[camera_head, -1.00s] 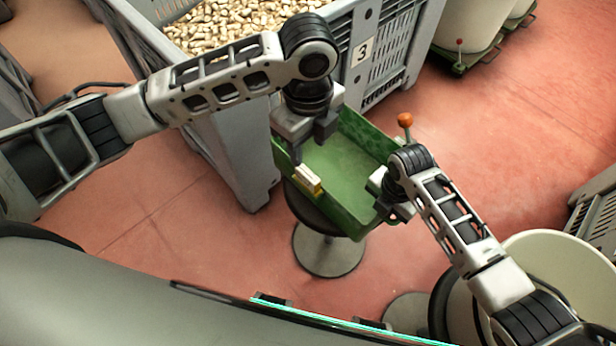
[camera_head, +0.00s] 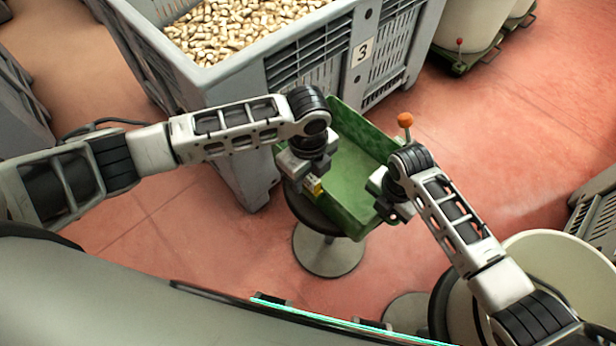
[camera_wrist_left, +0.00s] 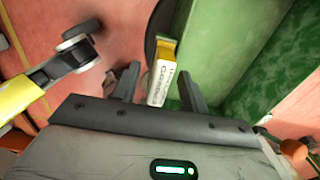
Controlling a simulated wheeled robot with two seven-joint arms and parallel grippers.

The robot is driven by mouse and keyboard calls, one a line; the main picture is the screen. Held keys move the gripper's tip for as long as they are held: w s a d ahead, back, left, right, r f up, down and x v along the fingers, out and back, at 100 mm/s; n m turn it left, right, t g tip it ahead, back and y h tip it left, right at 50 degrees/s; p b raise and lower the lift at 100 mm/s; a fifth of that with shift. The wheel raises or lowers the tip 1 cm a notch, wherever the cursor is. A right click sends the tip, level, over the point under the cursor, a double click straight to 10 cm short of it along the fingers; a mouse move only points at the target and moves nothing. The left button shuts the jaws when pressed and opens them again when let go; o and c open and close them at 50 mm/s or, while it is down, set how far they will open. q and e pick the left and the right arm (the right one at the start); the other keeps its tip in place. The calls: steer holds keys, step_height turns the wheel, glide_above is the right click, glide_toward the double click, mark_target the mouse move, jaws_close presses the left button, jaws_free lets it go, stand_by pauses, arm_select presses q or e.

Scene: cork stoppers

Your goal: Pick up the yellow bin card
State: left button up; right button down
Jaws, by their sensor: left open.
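The yellow bin card (camera_head: 316,187) is a small white and yellow piece at the near left wall of the green tray (camera_head: 348,170). In the left wrist view the card (camera_wrist_left: 161,72) shows a yellow top and a white face with dark print. My left gripper (camera_wrist_left: 158,77) is open, with one finger on each side of the card in that view. I cannot tell if either finger touches it. In the head view the left gripper (camera_head: 308,182) partly covers the card. My right gripper (camera_head: 382,192) is at the tray's right wall; its fingers are mostly hidden.
The tray rests on a round stool (camera_head: 329,250). A grey crate of corks (camera_head: 240,88) marked 3 stands behind it. An orange ball knob (camera_head: 405,119) rises beside the right wrist. A cream tub (camera_head: 565,262) stands at lower right. Red floor lies open to the right.

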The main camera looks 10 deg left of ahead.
arm_select(q)
steer(key=shift+f, duration=0.15)
steer(key=shift+c, duration=0.3)
jaws_close()
step_height(320, 180, up, 10)
steer(key=shift+r, duration=0.1)
arm_select(e)
steer(key=c, duration=1.5)
jaws_free()
steer(key=shift+c, duration=0.2)
